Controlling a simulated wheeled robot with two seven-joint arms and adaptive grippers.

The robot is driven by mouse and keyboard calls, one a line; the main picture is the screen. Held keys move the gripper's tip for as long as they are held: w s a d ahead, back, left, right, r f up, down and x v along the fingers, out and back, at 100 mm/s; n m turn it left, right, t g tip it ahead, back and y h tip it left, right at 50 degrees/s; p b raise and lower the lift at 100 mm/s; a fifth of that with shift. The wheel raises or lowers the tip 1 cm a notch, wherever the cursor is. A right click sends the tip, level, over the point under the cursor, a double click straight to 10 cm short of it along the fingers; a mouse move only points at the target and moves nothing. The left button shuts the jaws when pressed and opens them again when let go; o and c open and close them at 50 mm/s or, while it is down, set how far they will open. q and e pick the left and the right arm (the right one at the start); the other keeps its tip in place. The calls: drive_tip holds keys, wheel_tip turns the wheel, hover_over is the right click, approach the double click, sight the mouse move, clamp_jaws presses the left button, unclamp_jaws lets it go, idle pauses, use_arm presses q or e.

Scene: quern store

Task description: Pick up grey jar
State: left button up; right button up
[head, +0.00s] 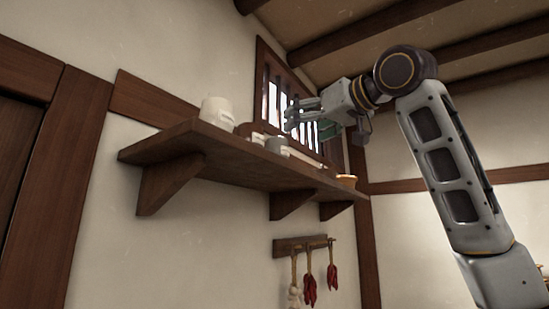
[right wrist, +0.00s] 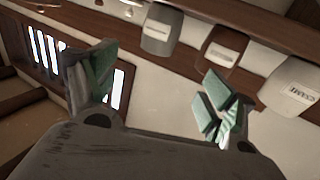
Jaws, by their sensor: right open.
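The grey jar (head: 276,145) stands on the wooden wall shelf (head: 190,142) in the head view, just below and left of my right gripper (head: 293,114). In the right wrist view the grey jar (right wrist: 161,30) shows at the top middle, tilted in the picture, with a pale label. It is beyond the green-padded fingers of my right gripper (right wrist: 157,88), which are spread apart with nothing between them. The jar and the fingers look apart. My left gripper is not in view.
A brown jar (right wrist: 222,47) stands beside the grey one, then a larger white jar (head: 217,111) with lettering. An orange-brown bowl (head: 347,180) sits at the shelf's far end. A barred window (head: 275,98) is behind. Dried red peppers (head: 310,288) hang below.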

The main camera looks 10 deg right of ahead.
sight(284, 140)
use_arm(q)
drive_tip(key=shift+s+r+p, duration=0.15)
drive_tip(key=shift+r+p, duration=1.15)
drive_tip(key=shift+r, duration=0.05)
use_arm(e)
drive_tip(key=shift+x, duration=4.25)
drive_tip(key=shift+w, duration=0.1)
drive_tip(key=shift+d+p+x, duration=0.15)
drive_tip(key=shift+p+x, duration=0.35)
drive_tip(key=shift+x, duration=0.3)
drive_tip(key=shift+d+p+x, duration=0.1)
drive_tip(key=shift+p+x, duration=0.4)
drive_tip(key=shift+x, duration=0.3)
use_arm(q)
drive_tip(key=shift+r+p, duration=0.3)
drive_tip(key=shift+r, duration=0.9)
use_arm(e)
drive_tip(key=shift+x, duration=1.05)
drive_tip(key=shift+f, duration=0.1)
drive_tip(key=c, duration=1.4)
